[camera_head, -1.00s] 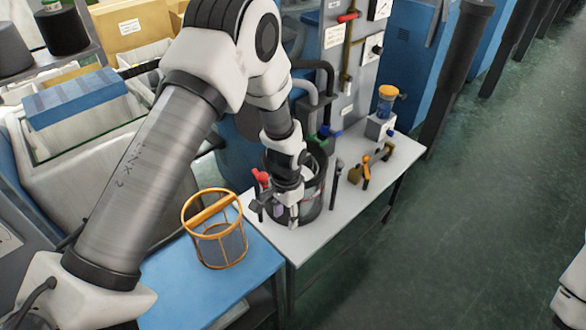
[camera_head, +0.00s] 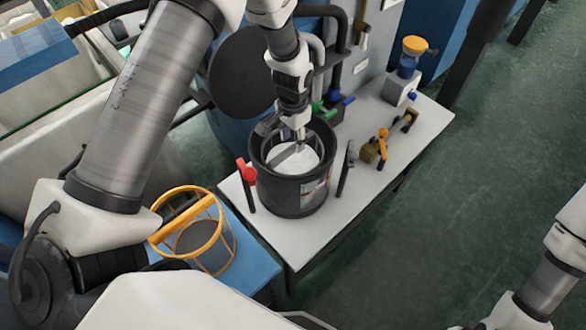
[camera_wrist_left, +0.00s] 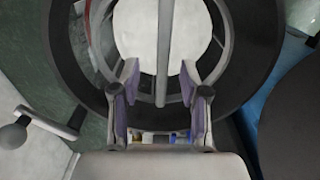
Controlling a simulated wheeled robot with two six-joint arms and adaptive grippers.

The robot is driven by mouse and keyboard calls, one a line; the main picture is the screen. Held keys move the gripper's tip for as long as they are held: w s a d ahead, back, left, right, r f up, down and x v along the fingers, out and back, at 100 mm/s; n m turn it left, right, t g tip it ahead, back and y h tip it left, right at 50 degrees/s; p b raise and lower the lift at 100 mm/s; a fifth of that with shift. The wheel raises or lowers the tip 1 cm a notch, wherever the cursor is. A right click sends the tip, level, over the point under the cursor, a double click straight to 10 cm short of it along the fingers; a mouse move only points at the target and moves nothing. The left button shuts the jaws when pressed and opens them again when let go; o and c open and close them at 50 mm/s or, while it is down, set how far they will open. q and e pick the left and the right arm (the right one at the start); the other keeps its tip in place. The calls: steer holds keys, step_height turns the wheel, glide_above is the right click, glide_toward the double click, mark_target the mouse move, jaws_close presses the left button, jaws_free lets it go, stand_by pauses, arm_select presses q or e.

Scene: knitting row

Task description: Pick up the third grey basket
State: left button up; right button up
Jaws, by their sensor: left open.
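A dark grey, round, open-topped basket (camera_head: 292,195) stands upright on a white table, with a pale inside. A pale label shows on its side. My left gripper (camera_head: 297,143) points down over its opening. In the left wrist view, the basket's dark rim (camera_wrist_left: 240,50) surrounds a pale interior, and a thin grey bar (camera_wrist_left: 164,45) crosses it. My left gripper (camera_wrist_left: 163,85) is open there, with one finger on each side of the bar, apart from it. My right gripper is out of view; only part of that arm shows at lower right.
An orange-framed basket (camera_head: 197,238) stands on a blue table (camera_head: 252,264) to the left. Red-topped (camera_head: 247,172) and grey-black (camera_head: 346,168) upright handles flank the dark basket. An orange-and-brass fitting (camera_head: 378,148) and a blue-orange jar (camera_head: 410,57) stand farther right on the white table (camera_head: 425,125).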

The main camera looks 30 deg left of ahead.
mark_target(293, 146)
arm_select(q)
steer(key=f, duration=0.1)
steer(key=f+p, duration=0.1)
steer(key=shift+w+a+f, duration=0.3)
steer(key=shift+f, duration=0.05)
steer(key=f, duration=0.1)
steer(key=f+p, duration=0.1)
steer(key=f, duration=0.1)
steer(key=shift+s+d+f+p, duration=0.2)
steer(key=shift+s+f+p, duration=0.05)
steer(key=shift+f+p, duration=0.05)
steer(key=shift+w+f, duration=0.15)
steer(key=shift+f, duration=0.15)
steer(key=shift+a, duration=0.1)
steer(key=c, duration=0.8)
jaws_close()
steer(key=shift+r, duration=0.1)
